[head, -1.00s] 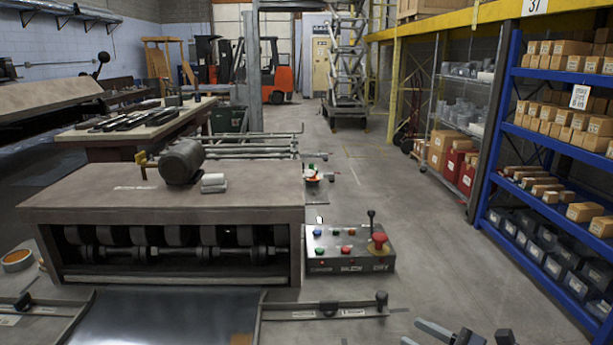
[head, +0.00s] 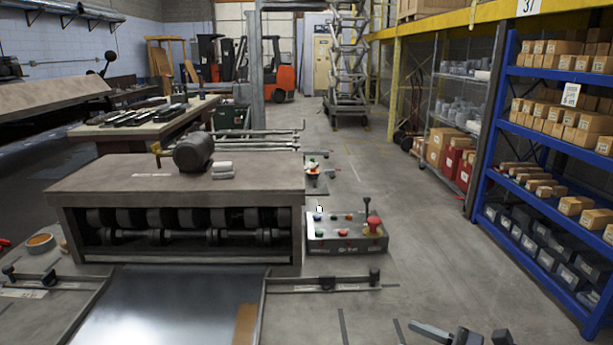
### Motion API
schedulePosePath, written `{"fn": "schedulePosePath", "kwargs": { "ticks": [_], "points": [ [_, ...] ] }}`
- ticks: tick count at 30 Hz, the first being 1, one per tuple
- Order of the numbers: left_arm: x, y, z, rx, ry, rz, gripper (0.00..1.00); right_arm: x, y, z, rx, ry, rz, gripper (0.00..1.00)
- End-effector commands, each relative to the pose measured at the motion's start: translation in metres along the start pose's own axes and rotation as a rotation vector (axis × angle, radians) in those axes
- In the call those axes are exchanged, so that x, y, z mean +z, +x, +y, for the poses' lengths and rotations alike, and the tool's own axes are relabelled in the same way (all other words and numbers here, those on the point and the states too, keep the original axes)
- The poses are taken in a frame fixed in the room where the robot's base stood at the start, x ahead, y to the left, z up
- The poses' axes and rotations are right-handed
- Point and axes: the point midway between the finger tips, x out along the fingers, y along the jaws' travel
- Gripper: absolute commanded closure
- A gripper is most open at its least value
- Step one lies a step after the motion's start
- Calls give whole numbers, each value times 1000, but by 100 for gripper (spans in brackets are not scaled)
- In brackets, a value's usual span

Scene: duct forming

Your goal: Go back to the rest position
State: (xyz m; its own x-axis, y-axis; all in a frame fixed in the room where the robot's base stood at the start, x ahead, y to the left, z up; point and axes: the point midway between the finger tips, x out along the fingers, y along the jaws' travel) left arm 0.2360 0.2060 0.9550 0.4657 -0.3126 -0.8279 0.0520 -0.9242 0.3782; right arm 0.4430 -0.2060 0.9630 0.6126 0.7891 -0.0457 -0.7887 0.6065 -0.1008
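Dark and grey parts that look like my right gripper (head: 460,332) show at the bottom right edge, above the floor. They are cut off by the frame, and I cannot tell whether the fingers are open or shut. No held object shows there. My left gripper is not in view. The roller machine (head: 105,195) stands ahead on the left, with a motor (head: 193,152) on its top. A shiny metal sheet (head: 170,305) lies flat in front of its rollers, cut off at the bottom.
A control box (head: 345,245) with coloured buttons and a red knob stands right of the machine. Guide bars (head: 325,284) flank the sheet. A blue shelf (head: 487,150) with boxes lines the right side. The floor aisle (head: 405,215) between them is clear.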

Motion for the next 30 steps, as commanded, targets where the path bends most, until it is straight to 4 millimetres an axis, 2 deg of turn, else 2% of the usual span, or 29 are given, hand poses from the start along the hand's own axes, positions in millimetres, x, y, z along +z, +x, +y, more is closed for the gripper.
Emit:
{"fn": "schedulePosePath", "kwargs": {
  "ticks": [8, 14, 17, 21, 24, 27, 30],
  "points": [
    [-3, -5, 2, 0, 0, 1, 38, 27, -1, 46, 163, -228, 76, 55],
    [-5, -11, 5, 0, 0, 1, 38, 44, -14, 100, 360, -541, 177, 55],
    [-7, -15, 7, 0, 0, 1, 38, 49, -29, 129, 482, -771, 250, 55],
    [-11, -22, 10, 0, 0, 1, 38, 47, -65, 163, 684, -1218, 392, 55],
    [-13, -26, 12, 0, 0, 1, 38, 42, -92, 170, 799, -1518, 499, 55],
    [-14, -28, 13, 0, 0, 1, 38, 40, -111, 167, 873, -1740, 586, 55],
    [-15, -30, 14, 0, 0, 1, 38, 39, -122, 163, 917, -1873, 645, 55]
  ]
}}
